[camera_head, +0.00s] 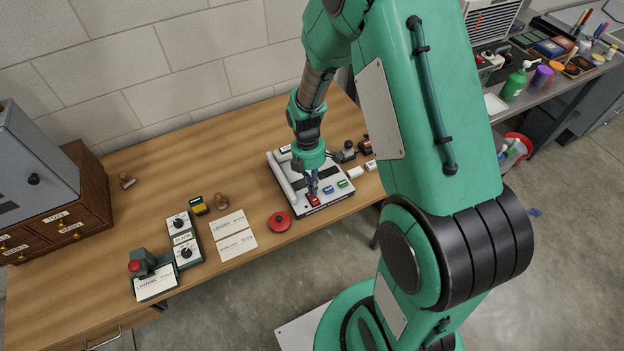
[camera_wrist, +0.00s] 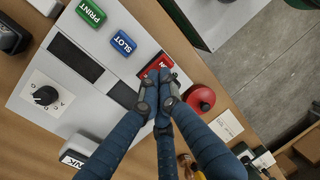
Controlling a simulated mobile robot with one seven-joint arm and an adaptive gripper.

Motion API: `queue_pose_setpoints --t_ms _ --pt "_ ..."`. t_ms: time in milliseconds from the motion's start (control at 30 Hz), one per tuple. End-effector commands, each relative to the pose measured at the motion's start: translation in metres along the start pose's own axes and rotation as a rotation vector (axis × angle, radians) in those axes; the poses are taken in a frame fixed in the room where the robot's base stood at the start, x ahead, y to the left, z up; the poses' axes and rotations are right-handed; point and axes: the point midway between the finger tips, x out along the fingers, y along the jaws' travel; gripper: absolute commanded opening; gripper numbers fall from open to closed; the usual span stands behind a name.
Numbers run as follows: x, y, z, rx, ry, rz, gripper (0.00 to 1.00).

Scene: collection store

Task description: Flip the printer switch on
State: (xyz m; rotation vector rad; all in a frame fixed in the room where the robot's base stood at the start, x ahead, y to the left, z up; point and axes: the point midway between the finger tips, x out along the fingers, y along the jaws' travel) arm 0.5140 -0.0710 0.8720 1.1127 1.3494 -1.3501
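The printer (camera_head: 290,187) is a pale, flat-topped box on the wooden table, with a row of coloured switches along its front edge. In the wrist view its white top (camera_wrist: 135,62) carries a green switch marked PRINT (camera_wrist: 91,12), a blue one marked SLOT (camera_wrist: 123,43) and a red one (camera_wrist: 151,66). The red one's label is partly hidden by my fingertips. My gripper (camera_wrist: 164,92) has its fingers together, with nothing visible between them. In the head view my gripper (camera_head: 313,192) points down at the red switch (camera_head: 314,201). I cannot tell whether it touches.
A round red object (camera_head: 279,222) lies beside the printer, with paper labels (camera_head: 236,243) left of it. A dark knob (camera_wrist: 46,95) sits on the printer. Bare table lies behind.

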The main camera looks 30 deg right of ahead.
Motion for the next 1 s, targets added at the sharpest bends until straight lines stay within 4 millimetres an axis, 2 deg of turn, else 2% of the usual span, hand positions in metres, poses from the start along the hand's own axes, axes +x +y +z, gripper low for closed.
queue_pose_setpoints --t_ms 100,233,767,1000 --pt "0.014 0.0 0.0 0.0 0.0 -0.001 0.0" --pt "0.021 0.0 0.0 0.0 0.0 0.0 0.0" --pt "0.025 0.0 0.0 0.0 0.0 0.007 0.0" --pt "0.031 -0.004 0.0 -0.001 0.0 0.076 0.0"
